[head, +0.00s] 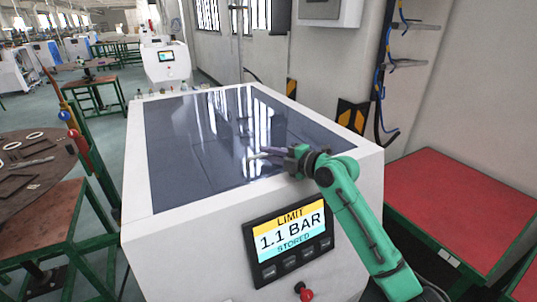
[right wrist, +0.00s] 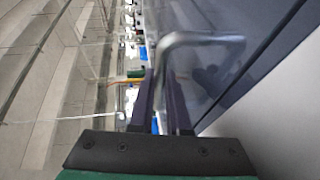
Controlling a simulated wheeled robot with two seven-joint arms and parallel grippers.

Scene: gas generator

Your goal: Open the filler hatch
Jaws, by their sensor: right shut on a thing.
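The filler hatch (head: 195,150) is a large dark, glossy panel in the top of a white machine, and it looks flush with the frame around it. A bent metal handle (head: 254,158) stands on it near its front right edge. The handle (right wrist: 202,38) also shows in the right wrist view, with one leg running down between the fingers. My right gripper (head: 270,151) reaches in from the right, low over the panel, shut on the handle. Its fingers also show in the wrist view (right wrist: 162,108). My left gripper is not in view.
A display (head: 290,238) reading "LIMIT 1.1 BAR STORED" and a red knob (head: 304,291) are on the machine's front. A red-topped table (head: 460,205) stands at the right, and a round brown table (head: 30,180) at the left. A wall rises behind the machine.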

